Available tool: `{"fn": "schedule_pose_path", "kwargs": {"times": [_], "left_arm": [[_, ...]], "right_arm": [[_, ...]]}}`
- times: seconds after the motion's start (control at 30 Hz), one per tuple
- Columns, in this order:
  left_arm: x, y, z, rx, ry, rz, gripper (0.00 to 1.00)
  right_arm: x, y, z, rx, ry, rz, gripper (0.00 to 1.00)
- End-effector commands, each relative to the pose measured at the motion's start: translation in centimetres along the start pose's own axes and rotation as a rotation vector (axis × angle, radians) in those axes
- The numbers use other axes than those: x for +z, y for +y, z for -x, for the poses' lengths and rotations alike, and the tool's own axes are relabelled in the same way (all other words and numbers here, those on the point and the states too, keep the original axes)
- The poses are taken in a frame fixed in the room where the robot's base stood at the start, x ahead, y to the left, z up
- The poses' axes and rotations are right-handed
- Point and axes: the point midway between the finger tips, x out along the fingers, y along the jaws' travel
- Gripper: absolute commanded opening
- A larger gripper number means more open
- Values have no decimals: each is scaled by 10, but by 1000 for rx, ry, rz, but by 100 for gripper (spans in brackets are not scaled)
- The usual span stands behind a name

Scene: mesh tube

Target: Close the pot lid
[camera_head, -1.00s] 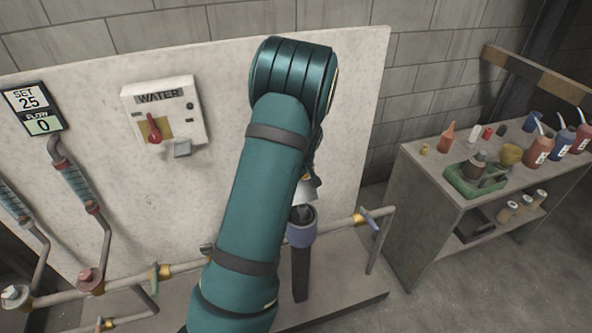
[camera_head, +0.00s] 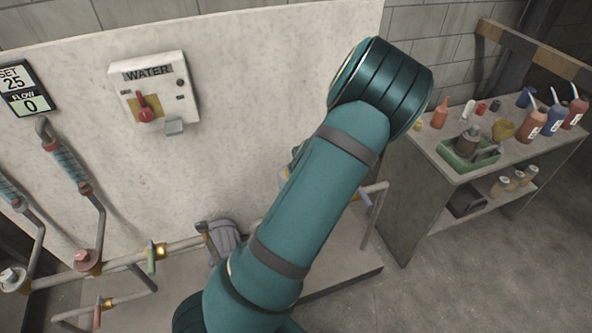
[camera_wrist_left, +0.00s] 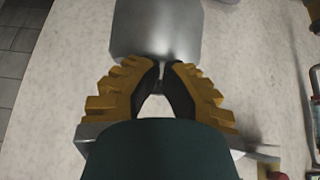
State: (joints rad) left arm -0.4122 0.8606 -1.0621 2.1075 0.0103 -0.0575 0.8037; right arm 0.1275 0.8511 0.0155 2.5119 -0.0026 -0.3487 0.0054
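In the left wrist view, a smooth grey metallic piece (camera_wrist_left: 158,30) lies just beyond the fingertips of my left gripper (camera_wrist_left: 166,66). I cannot tell whether it is the lid or whether the gripper touches it. The yellow fingers lean inward and their dark tips are nearly together. My right gripper is not in view.
A grey rounded object (camera_head: 222,240) sits by the pipes (camera_head: 185,246), partly behind my arm. A pale board with a water control box (camera_head: 155,95) stands behind. A side table (camera_head: 425,150) at the right holds bottles and a green tray (camera_head: 468,157).

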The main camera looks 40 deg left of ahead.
Motion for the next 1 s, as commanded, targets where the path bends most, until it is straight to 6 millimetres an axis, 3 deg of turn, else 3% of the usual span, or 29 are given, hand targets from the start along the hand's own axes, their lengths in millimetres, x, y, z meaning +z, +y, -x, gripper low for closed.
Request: {"fn": "schedule_pose_path", "kwargs": {"times": [0.37, 1.0], "left_arm": [[21, -1, -9, -3, 174, -3, 0], [36, 0, -16, -2, 166, 0, 0]], "right_arm": [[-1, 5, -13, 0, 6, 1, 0], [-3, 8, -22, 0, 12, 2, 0]]}}
